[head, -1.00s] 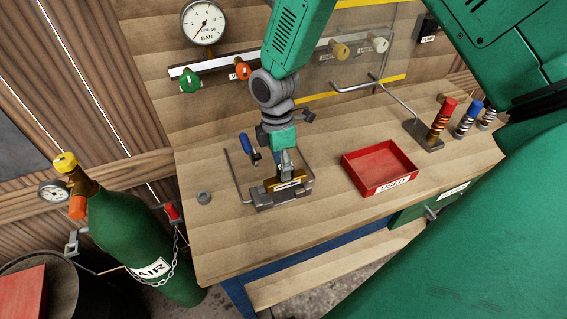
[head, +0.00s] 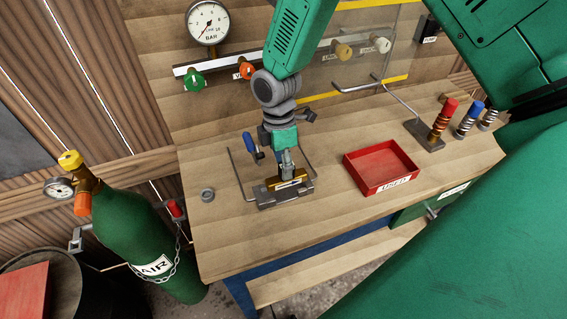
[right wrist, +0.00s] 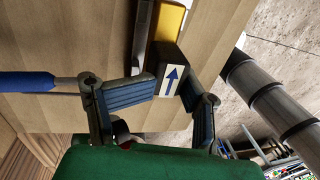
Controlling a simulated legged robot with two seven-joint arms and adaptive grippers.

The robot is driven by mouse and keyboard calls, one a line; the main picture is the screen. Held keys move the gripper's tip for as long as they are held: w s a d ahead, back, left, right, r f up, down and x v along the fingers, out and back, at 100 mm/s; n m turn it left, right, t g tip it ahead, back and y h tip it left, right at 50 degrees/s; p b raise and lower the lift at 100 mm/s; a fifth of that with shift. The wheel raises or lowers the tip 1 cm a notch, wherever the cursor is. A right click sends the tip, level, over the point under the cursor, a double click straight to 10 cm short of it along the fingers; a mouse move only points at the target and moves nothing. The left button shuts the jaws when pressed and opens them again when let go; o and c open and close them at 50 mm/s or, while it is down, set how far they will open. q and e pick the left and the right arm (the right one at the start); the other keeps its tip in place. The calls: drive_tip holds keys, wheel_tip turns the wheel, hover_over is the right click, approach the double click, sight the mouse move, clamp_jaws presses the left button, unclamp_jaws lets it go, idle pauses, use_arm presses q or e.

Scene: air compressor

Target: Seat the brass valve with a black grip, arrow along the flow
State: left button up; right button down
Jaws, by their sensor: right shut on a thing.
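My right gripper (head: 286,166) points down at the clamp fixture on the bench. It is shut on the brass valve (head: 285,183), a yellow block low in the metal fixture (head: 266,200). The valve also shows in the right wrist view (right wrist: 169,24). A white label with a blue arrow (right wrist: 172,80) lies between the fingers there, and the arrow points up in that view. Whether the valve is fully seated cannot be told. The fixture's blue-handled clamp lever (head: 249,143) stands up to the left. My left gripper is not in view.
A red tray (head: 381,168) marked USED stands right of the fixture. A grey ring (head: 207,195) lies on the left. A green AIR cylinder (head: 150,235) stands beside the bench.

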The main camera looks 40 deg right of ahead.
drive_tip(key=shift+a, duration=0.45)
drive_tip(key=shift+d+f, duration=0.25)
drive_tip(key=shift+f, duration=0.1)
drive_tip(key=shift+d, duration=0.15)
drive_tip(key=shift+d+r, duration=0.1)
drive_tip(key=shift+a+r+p, duration=0.2)
drive_tip(key=shift+r+p, duration=0.2)
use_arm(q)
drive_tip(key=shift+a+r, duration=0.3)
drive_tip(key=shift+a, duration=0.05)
use_arm(e)
drive_tip(key=shift+a, duration=0.1)
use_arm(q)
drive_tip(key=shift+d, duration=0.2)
